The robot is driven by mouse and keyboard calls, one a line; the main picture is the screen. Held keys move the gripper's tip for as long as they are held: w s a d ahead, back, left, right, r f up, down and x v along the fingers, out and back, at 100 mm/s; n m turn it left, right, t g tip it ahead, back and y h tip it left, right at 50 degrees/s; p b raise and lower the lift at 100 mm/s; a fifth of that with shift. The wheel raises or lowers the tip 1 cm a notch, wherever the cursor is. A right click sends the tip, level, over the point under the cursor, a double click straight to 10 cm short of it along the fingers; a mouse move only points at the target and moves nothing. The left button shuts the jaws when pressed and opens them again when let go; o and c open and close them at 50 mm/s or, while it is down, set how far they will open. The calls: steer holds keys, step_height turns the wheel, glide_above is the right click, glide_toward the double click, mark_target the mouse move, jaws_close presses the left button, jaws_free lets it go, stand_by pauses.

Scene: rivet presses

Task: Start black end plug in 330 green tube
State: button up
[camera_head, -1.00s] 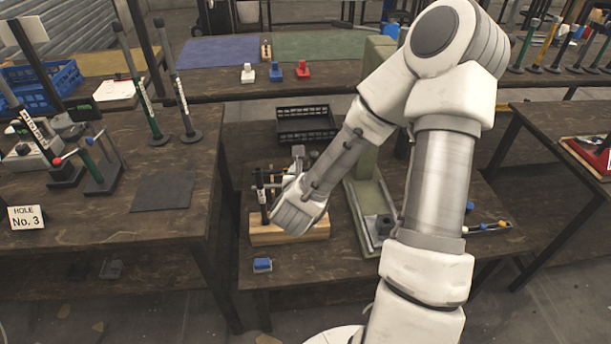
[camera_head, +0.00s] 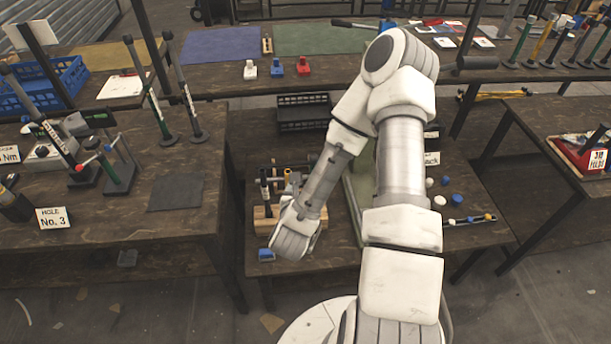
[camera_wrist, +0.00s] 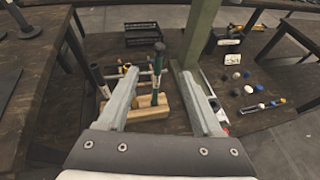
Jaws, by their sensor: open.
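My gripper (camera_wrist: 157,78) is open and empty, its two fingers spread above the low bench in the wrist view. Below and between them, a wooden block (camera_wrist: 148,113) holds an upright green tube with a dark top (camera_wrist: 157,68); its number is not readable. Small round plugs lie on the bench right of the green post, among them a dark one (camera_wrist: 236,92), a blue one (camera_wrist: 259,88) and a white one (camera_wrist: 248,90). In the head view, blue and white plugs show (camera_head: 456,200), but I cannot pick out a black one.
A green press post (camera_wrist: 199,35) stands right of the block. A black crate (camera_head: 304,112) is behind. Labelled green tubes (camera_head: 155,108) stand on the left bench. A "HOLE No. 3" card (camera_head: 54,217) stands left.

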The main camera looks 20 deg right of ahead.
steer(key=shift+s+a+r+p, duration=0.15)
steer(key=shift+s+p, duration=0.1)
steer(key=shift+p, duration=0.05)
stand_by(0.5)
